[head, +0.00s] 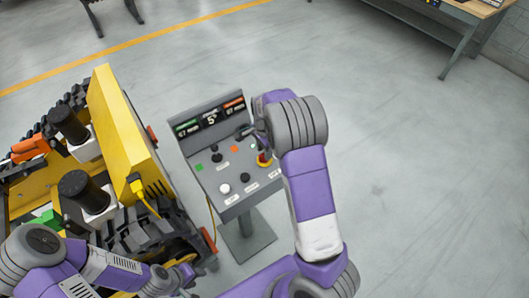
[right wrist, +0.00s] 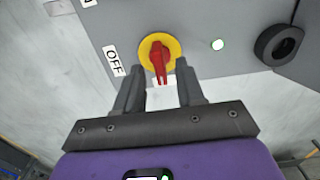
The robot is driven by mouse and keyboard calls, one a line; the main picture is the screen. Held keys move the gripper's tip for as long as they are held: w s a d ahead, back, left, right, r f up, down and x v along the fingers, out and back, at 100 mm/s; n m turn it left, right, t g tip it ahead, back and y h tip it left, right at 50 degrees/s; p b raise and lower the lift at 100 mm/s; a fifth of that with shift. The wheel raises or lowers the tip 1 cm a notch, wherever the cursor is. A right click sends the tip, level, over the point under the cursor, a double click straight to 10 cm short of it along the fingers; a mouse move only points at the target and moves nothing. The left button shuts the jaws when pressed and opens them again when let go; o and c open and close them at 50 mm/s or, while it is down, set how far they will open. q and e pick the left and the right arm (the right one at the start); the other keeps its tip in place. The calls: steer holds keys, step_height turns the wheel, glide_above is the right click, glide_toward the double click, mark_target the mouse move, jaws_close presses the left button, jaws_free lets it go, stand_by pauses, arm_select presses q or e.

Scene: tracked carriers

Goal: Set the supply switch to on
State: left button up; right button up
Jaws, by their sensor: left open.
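The supply switch is a red rotary handle (right wrist: 159,59) on a yellow disc (right wrist: 174,46). In the head view the yellow disc and red knob (head: 264,161) sit at the right side of the grey console, beside my right arm. An OFF label (right wrist: 114,61) is left of the disc in the wrist view. The handle points down toward my right gripper (right wrist: 158,72), whose fingers are apart on either side of its lower end, with gaps visible. A white label below the handle is mostly hidden. My left gripper (head: 178,277) is low at the left, away from the console, open.
The console panel (head: 207,174) also carries a display (head: 211,119), several buttons and a black knob. A black ring-shaped control (right wrist: 279,44) and a lit white lamp (right wrist: 217,45) are right of the switch. A yellow tracked carrier (head: 128,125) stands close left. Floor right is clear.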

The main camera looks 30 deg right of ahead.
arm_select(q)
steer(key=shift+r, duration=0.35)
arm_select(e)
step_height(320, 180, up, 5)
steer(key=shift+r, duration=0.1)
